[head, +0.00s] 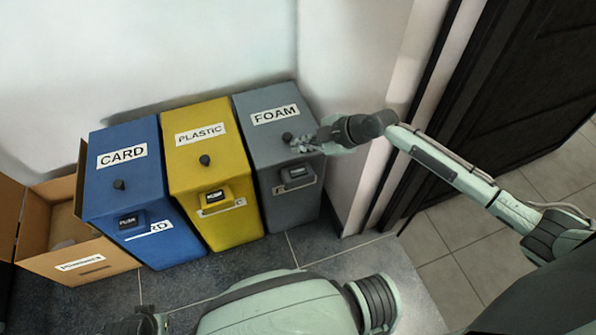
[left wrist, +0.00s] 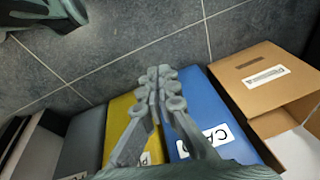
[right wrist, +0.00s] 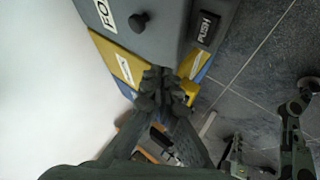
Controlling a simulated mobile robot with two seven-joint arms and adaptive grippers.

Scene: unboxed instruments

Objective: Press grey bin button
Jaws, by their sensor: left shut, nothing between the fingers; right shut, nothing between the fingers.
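The grey bin (head: 262,143) labelled FOAM stands at the right end of a row of three bins. It has a dark round knob (head: 287,137) on its lid and a dark PUSH button (head: 297,173) on its front. The button (right wrist: 206,30) also shows at the top of the right wrist view. My right gripper (head: 300,145) is shut and empty, over the right part of the grey lid, just right of the knob. I cannot tell whether it touches the lid. My left gripper (left wrist: 157,80) is shut and empty, seen against the blue and yellow bins in the left wrist view.
The yellow PLASTIC bin (head: 210,160) and blue CARD bin (head: 122,180) stand left of the grey one. An open cardboard box (head: 75,263) is at the far left. A wall is behind, a dark door (head: 530,80) at right. Tiled floor lies in front.

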